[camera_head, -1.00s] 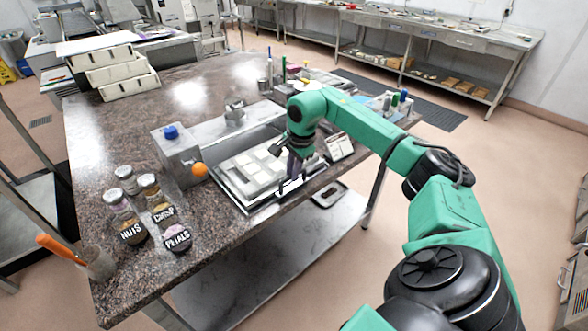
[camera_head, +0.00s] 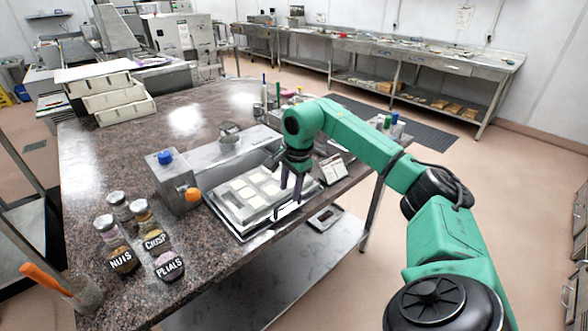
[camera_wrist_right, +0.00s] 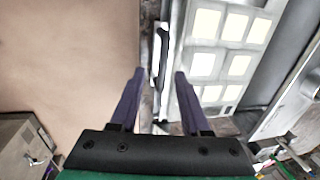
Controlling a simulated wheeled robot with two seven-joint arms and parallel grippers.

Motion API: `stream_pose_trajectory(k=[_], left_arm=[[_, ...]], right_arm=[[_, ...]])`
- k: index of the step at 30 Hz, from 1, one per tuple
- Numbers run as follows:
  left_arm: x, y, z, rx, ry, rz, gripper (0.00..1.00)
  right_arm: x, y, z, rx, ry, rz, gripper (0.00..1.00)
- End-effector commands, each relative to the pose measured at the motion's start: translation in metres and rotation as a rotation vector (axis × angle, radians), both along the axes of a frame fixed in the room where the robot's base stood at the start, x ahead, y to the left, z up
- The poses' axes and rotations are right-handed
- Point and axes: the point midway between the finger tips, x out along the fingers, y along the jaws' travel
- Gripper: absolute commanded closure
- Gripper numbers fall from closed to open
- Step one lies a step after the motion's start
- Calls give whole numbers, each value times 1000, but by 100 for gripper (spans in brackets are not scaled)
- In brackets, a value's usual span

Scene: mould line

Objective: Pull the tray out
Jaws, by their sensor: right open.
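The tray (camera_head: 237,217) is a flat metal plate with rows of pale square cavities. It lies at the front edge of the stone-topped table, and in the right wrist view its mould face (camera_wrist_right: 206,45) fills the upper right. A dark bar handle (camera_wrist_right: 162,58) shows along its near edge, beside a pale strip. My right gripper (camera_head: 286,205) points down at this edge, its two purple fingers apart. In the right wrist view the handle shows ahead, between the lines of the open fingers (camera_wrist_right: 155,78); I cannot tell whether they touch it. My left gripper is out of view.
A metal box with a blue cap and orange knob (camera_head: 193,195) stands left of the tray. White bins (camera_head: 120,95) are stacked behind. Floor is open to the right.

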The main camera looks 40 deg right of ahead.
Motion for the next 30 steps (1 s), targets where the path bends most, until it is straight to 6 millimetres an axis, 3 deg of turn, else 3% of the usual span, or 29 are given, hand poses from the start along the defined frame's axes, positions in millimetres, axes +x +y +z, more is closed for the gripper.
stream_pose_trajectory(k=[6,12,30], left_arm=[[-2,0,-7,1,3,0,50],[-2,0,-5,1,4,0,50],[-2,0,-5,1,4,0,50]], right_arm=[[-12,0,64,0,-9,-1,53],[-21,0,104,1,-3,0,53],[-23,0,109,0,-1,0,53]])
